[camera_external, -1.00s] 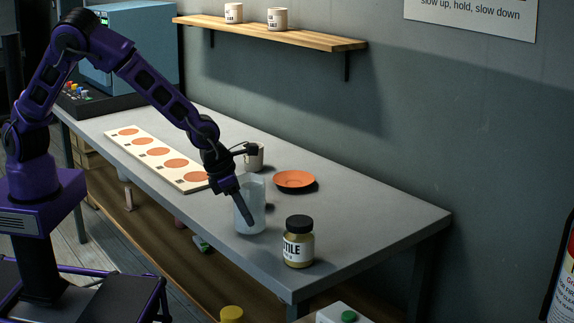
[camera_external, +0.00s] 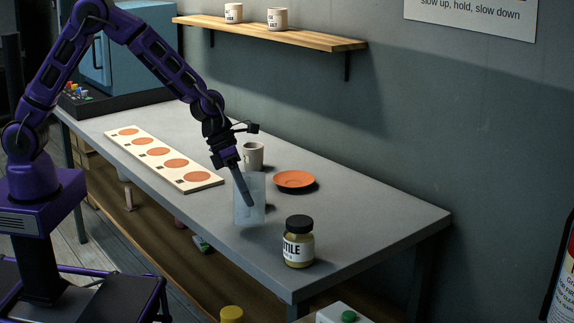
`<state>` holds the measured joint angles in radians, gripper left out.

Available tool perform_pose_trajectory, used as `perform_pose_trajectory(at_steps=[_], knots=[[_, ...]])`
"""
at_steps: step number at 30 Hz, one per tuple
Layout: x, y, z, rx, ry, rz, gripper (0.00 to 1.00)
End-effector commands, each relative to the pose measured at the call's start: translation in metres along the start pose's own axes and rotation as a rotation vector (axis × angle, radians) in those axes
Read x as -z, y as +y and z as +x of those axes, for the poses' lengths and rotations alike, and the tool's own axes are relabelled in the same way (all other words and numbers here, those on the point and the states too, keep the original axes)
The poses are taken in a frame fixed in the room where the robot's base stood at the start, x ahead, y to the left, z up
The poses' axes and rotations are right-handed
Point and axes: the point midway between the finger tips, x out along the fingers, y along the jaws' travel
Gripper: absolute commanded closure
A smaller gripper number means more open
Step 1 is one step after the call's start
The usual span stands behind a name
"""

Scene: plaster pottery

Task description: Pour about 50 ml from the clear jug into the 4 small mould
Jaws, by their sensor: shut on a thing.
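The clear jug (camera_external: 243,214) is pale and translucent and looks upright, a little above the table. My gripper (camera_external: 249,200) is shut on it, with a dark finger lying across its side. How much liquid is inside, I cannot tell. A long white board (camera_external: 205,183) with several round orange recesses, which look like the small moulds (camera_external: 157,152), lies left of the jug along the table's front edge. Small dark marks sit beside the recesses. The jug is apart from the board. The far finger is hidden.
A jar with a black lid (camera_external: 299,243) stands right of the jug. A blue cabinet (camera_external: 138,45) is at the far left end. The table's right end (camera_external: 395,215) is clear.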

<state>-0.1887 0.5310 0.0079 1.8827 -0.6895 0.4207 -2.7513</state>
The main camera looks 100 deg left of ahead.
Motion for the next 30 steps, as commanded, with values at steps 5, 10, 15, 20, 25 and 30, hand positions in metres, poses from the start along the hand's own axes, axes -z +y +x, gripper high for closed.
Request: perform_pose_trajectory(at_steps=[5,10,15,20,25,30], knots=[[-0.008,0.012,-0.011,0.096,0.017,-0.049,1.00],[-0.015,0.026,-0.021,0.204,0.039,-0.099,1.00],[-0.021,0.035,-0.030,0.330,0.068,-0.149,1.00],[-0.026,0.043,-0.037,0.450,0.093,-0.200,1.00],[-0.030,0.046,-0.045,0.528,0.111,-0.231,1.00],[-0.034,0.049,-0.053,0.592,0.124,-0.258,1.00]])
